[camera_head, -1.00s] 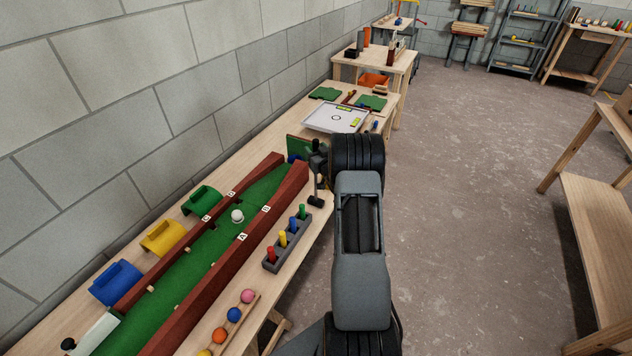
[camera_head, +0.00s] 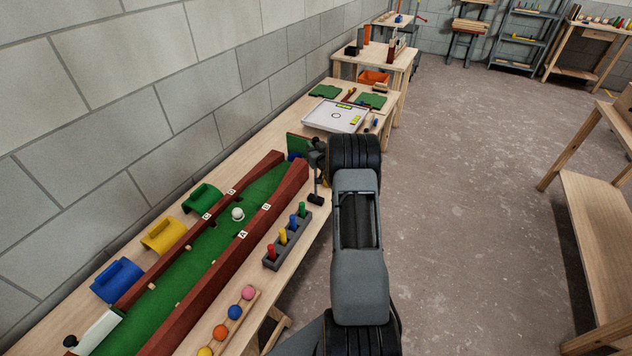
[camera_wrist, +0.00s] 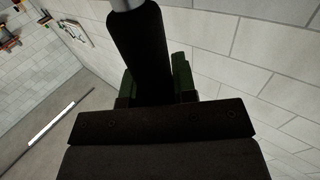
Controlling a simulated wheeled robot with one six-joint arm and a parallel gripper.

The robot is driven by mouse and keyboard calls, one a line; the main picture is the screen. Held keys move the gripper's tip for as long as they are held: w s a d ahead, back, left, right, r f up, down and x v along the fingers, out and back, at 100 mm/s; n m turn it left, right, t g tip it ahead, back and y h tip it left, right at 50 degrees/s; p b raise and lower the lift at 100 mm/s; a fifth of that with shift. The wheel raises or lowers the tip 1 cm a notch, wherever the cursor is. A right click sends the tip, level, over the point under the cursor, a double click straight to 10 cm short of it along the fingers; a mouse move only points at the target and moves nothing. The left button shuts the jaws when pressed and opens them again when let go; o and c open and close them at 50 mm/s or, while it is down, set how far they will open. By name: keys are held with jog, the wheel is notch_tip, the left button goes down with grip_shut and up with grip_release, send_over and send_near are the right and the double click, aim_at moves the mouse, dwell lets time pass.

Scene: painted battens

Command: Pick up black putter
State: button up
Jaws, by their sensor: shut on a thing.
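The black putter (camera_head: 316,199) shows in the head view as a thin upright shaft with a dark head at its lower end, near the right edge of the table. My gripper (camera_head: 317,158) is around its upper part and shut on it; my wrist partly hides the grip. In the wrist view a thick black handle (camera_wrist: 140,50) rises between the jaws, with a grey piece at its top. I cannot tell clearly whether the putter head touches the table.
A green putting lane (camera_head: 190,262) with red-brown walls and a white ball (camera_head: 237,214) lies left of the putter. A peg rack (camera_head: 287,241) stands close by in front. A rail of coloured balls (camera_head: 227,325) is nearer. A white tray (camera_head: 336,117) lies beyond. Open floor is to the right.

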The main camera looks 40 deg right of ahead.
grip_shut()
jog(key=shift+r, duration=0.15)
jog(key=s+r+b, duration=0.3)
jog(key=s+r, duration=0.9)
jog(key=s, duration=0.2)
jog(key=shift+d+r, duration=0.4)
jog(key=shift+f, duration=0.1)
